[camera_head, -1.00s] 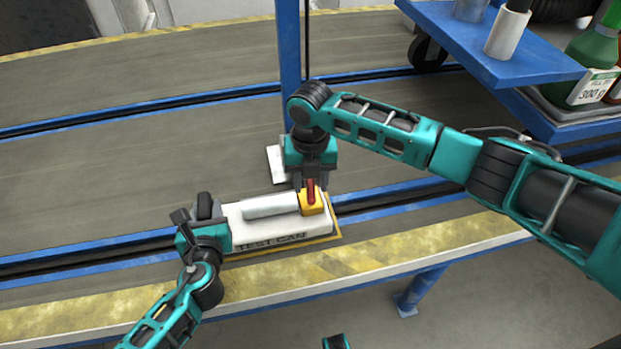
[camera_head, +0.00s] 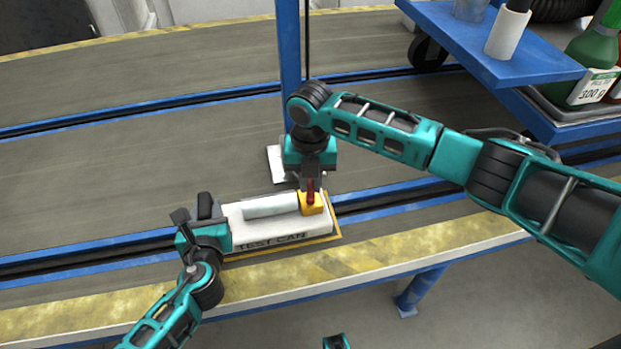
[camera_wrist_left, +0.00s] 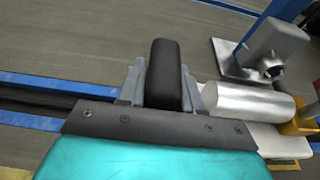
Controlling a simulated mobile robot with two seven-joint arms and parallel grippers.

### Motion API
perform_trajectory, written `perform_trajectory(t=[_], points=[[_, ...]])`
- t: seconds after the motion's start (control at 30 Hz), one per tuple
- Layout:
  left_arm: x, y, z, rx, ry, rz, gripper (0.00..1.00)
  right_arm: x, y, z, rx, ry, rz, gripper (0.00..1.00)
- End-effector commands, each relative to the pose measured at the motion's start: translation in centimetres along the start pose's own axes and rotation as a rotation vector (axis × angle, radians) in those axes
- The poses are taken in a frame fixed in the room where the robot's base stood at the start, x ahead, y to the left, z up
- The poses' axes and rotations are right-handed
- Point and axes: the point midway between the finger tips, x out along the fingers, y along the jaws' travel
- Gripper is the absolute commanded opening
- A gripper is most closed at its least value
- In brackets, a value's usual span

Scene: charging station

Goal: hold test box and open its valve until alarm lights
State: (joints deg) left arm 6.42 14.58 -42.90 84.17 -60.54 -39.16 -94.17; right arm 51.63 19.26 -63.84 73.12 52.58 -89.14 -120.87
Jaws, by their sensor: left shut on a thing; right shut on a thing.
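The white test box (camera_head: 285,226), marked TEST CAN, lies on the blue-and-grey bench near its yellow front edge. It has a grey-white cylinder (camera_head: 270,207) on top, which also shows in the left wrist view (camera_wrist_left: 250,101). My left gripper (camera_head: 204,210) is shut on the black handle (camera_wrist_left: 165,75) at the box's left end. At the right end sits a yellow valve block (camera_head: 312,206) with a red valve lever (camera_head: 310,188). My right gripper (camera_head: 311,182) comes down from above and is shut on the lever; its fingers partly hide it. I see no alarm light.
A blue post (camera_head: 289,60) with a pale foot plate (camera_head: 277,163) stands behind the box. A blue cart (camera_head: 490,45) with a green bottle (camera_head: 592,52) is at the upper right. The bench (camera_head: 130,165) left of the post is clear.

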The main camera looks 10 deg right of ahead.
Motion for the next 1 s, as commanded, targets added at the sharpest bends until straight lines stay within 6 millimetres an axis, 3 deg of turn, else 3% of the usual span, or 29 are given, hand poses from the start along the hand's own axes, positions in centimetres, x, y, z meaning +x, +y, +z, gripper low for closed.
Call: perform_trajectory(t=[1.0], points=[[-0.02,-0.01,-0.05,0.000,0.001,0.000,0.00,-0.05,0.00,0.04,0.896,0.000,0.001,0.00]])
